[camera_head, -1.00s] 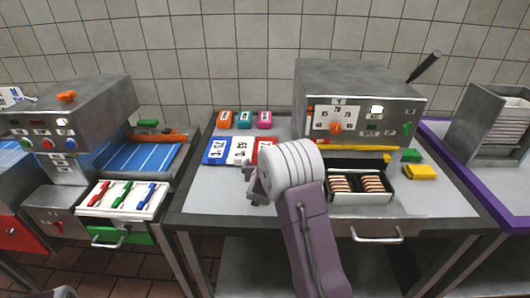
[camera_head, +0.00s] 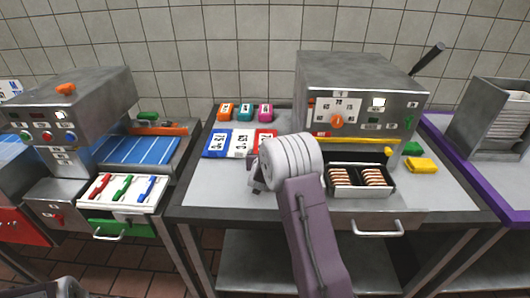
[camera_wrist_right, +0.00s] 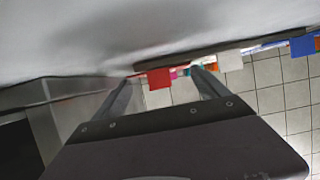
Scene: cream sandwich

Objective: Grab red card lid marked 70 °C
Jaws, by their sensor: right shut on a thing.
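The red card (camera_head: 265,135) is the right one of the front row of cards on the counter. My right forearm partly covers it in the head view, so its marking is not readable. In the right wrist view, which is upside down, the red card (camera_wrist_right: 159,78) shows beyond and between my fingers. My right gripper (camera_wrist_right: 168,82) is low over the counter, on the near side of the row. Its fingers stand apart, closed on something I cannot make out. Its tips are hidden in the head view (camera_head: 257,183).
A blue card (camera_head: 217,143) and a white card (camera_head: 241,144) lie left of the red one. Small orange, teal and pink blocks are behind. The steel machine (camera_head: 360,85), with a tray (camera_head: 360,194) of sandwich cookies, stands to the right. The counter's left front is clear.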

